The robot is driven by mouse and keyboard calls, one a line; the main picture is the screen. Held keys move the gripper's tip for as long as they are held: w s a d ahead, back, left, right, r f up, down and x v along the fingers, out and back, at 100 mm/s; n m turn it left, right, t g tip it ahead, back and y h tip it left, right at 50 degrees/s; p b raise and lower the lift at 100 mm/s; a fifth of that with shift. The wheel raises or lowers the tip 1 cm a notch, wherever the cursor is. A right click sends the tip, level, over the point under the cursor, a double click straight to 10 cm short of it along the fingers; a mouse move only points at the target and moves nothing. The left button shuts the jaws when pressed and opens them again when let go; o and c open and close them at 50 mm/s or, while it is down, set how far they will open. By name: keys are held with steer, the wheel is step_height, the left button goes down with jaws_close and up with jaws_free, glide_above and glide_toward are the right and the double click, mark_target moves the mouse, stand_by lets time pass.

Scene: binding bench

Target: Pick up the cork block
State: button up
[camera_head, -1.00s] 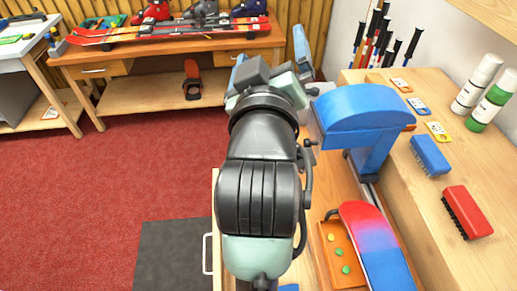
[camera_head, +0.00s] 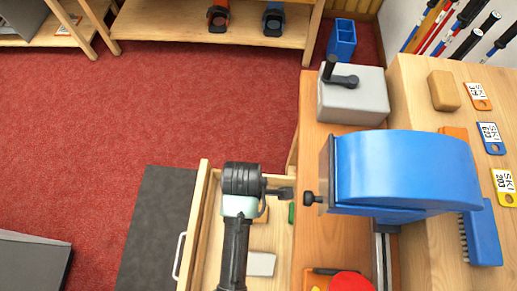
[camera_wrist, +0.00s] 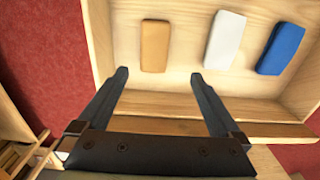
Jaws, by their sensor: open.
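The brown, cork-coloured block (camera_wrist: 155,46) lies on the floor of an open wooden drawer (camera_head: 197,217), left of a white block and a blue block in the wrist view. My gripper (camera_wrist: 158,77) is open and empty. Its two dark fingers point into the drawer, short of the brown block in the picture, with the block roughly in line with the gap between them. In the head view my arm covers much of the drawer and hides the fingertips.
The white block (camera_wrist: 225,40) and blue block (camera_wrist: 281,48) lie right of the brown one. The blue machine (camera_head: 405,170) and grey box (camera_head: 352,95) stand right of the drawer.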

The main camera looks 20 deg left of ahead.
steer(key=f, duration=0.4)
steer(key=f+b, duration=0.1)
steer(key=f, duration=0.3)
steer(key=w+f+b, duration=0.1)
steer(key=f, duration=0.4)
steer(key=shift+w+r, duration=0.1)
steer(key=c, duration=1.4)
step_height(320, 180, up, 10)
steer(key=shift+p, duration=0.85)
